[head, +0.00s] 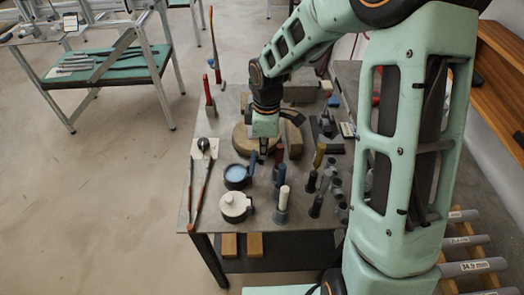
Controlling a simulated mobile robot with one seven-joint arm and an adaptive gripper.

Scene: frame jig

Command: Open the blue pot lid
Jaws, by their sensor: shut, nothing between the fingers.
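The blue pot (236,175) stands on the workbench, left of its middle. It shows a dark rim around a smooth light-blue round face with no visible knob. A narrow darker-blue piece (252,163) stands up at its right edge. It looks like a lid seen edge-on, but it is too small to be sure. My gripper (264,150) points down just above and to the right of the pot in the picture, close to the blue piece. Its fingers are shut and empty. Whether it touches the piece is unclear.
A white pot (234,207) with a knobbed white lid stands in front of the blue pot. Several upright handled tools, including a white-topped one (282,198), crowd the right. A round wooden block (242,138) lies behind. Long red-handled pliers (201,180) lie along the left edge.

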